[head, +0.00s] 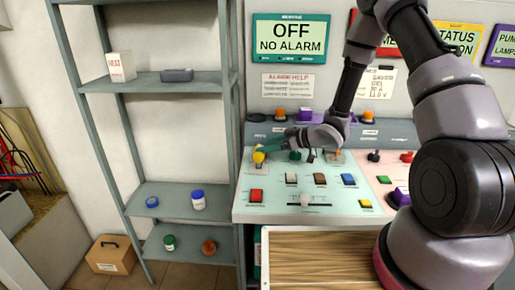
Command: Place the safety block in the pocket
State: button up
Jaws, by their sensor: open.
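My gripper (268,150) reaches left over the back of the pale control desk (275,213) in the head view. No piece is clearly marked as the safety block, and no pocket can be made out. A dark grey block (177,75) lies on the upper shelf, far from my gripper. My gripper and wrist hide part of the desk's back row.
The desk carries a red button (256,195), white, brown and blue blocks, and a slider (304,200). A grey shelf rack (180,188) with jars stands left. A wood-grained surface (320,262) lies below the desk. The wall sign (290,38) reads OFF NO ALARM.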

jog(key=w+d+r+m+t+h, duration=0.1)
jog(key=d+r+m+t+h, duration=0.55)
jog(key=d+r, duration=1.55)
jog(key=s+d+r+m+g+h, duration=0.35)
jog(key=s+r+m+h, duration=0.25)
jog(key=s+r, duration=0.25)
jog(key=s+a+r+m+y, duration=0.1)
jog(key=s+r+m, duration=0.1)
jog(key=s, duration=0.6)
jog(key=s+a+r+m+g+y, duration=0.1)
jog(key=s+a+r+m, duration=0.1)
jog(key=s, duration=0.7)
jog(key=shift+s+r+m, duration=0.25)
jog(key=shift+r+m, duration=0.05)
jog(key=shift+m, duration=0.15)
